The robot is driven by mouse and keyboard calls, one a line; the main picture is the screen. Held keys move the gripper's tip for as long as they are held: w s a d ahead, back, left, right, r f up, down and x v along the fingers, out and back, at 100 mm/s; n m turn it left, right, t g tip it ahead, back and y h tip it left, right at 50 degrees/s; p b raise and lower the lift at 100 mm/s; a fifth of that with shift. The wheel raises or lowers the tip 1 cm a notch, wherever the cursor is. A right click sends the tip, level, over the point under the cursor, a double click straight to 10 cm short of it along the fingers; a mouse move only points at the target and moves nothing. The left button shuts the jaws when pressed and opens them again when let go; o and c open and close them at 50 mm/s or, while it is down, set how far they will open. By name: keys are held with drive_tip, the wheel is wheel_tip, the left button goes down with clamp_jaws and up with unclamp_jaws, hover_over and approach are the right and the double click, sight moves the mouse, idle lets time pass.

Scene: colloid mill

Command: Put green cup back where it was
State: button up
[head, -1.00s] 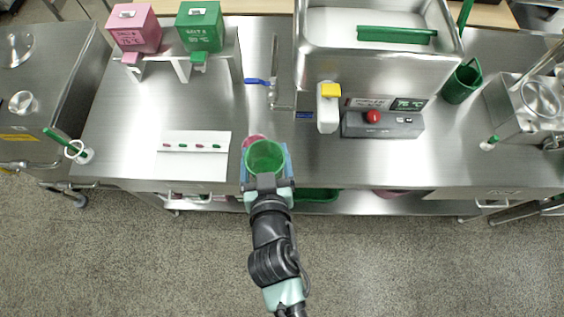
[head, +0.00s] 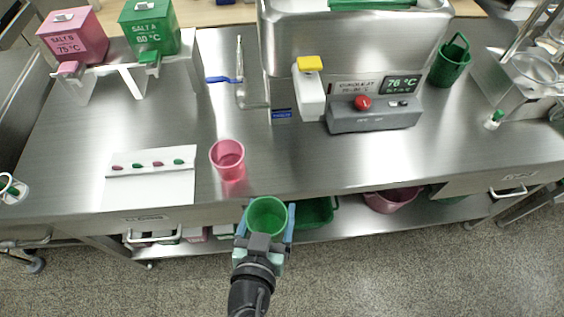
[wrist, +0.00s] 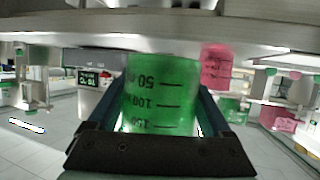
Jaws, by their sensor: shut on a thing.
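My gripper (head: 266,228) is shut on the green cup (head: 267,214), with one finger on each side of it. The cup is held mouth up in front of the table's front edge, clear of the tabletop. The wrist view shows the green cup (wrist: 160,95) between the fingers, with measuring marks on its wall. A pink cup (head: 228,160) stands on the steel table (head: 300,170), behind and a little left of the green one. The pink cup also shows in the wrist view (wrist: 215,66).
The mill's control box (head: 375,117) is at centre right. A green bin (head: 315,211) and a pink bin (head: 392,201) are below the tabletop.

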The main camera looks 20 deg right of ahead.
drive_tip(key=p, duration=0.3)
hover_over(283, 159)
drive_tip(key=shift+s+r, duration=0.1)
drive_tip(key=shift+r, duration=0.05)
drive_tip(key=shift+f, duration=1.8)
drive_tip(key=shift+b, duration=0.3)
drive_tip(key=shift+f, duration=0.2)
drive_tip(key=o, duration=1.2)
drive_tip(key=shift+r, duration=0.15)
